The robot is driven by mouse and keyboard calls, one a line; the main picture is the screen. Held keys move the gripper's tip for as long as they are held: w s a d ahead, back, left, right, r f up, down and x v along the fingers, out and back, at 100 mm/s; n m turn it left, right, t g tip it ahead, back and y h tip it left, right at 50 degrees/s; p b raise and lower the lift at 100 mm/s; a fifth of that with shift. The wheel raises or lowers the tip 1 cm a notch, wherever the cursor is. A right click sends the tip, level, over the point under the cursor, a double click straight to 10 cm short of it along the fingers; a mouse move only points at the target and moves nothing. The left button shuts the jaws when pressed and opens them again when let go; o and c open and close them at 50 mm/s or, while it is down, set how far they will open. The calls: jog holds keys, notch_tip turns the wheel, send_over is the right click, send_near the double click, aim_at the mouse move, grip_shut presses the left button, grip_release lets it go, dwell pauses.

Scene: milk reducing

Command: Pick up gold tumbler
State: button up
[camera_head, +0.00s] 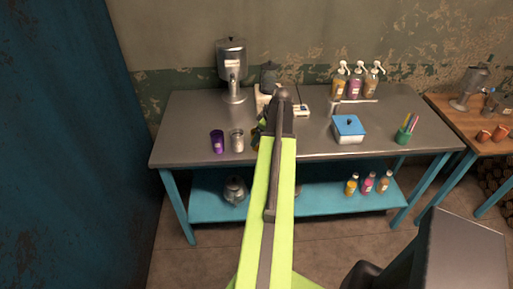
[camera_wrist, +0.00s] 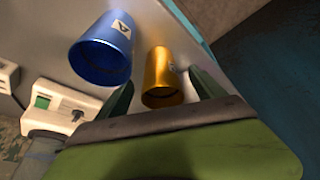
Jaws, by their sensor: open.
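My gripper (camera_wrist: 161,78) is open, with one dark green finger on each side of the tumbler. The right finger is close to its wall; I cannot tell whether it touches. In the head view my arm hides the gold tumbler and most of my gripper. A larger blue tumbler (camera_wrist: 98,52) with a white "A" label stands just left of the gold one in the wrist view.
On the metal table (camera_head: 190,125), a purple tumbler (camera_head: 217,142) and a silver tumbler (camera_head: 237,141) stand left of my arm. A metal dispenser (camera_head: 232,70) stands behind. A blue-lidded box (camera_head: 348,129) and a green cup (camera_head: 403,136) are to the right. White devices (camera_wrist: 72,104) lie left in the wrist view.

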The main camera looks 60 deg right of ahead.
jog(key=b+x, duration=0.1)
jog(key=x, duration=0.1)
jog(key=shift+f, duration=0.45)
jog(key=shift+r, duration=0.2)
jog(key=c, duration=1.5)
notch_tip(320, 180, up, 18)
jog(key=p, duration=1.8)
notch_tip(320, 180, down, 9)
jog(key=b, duration=0.9)
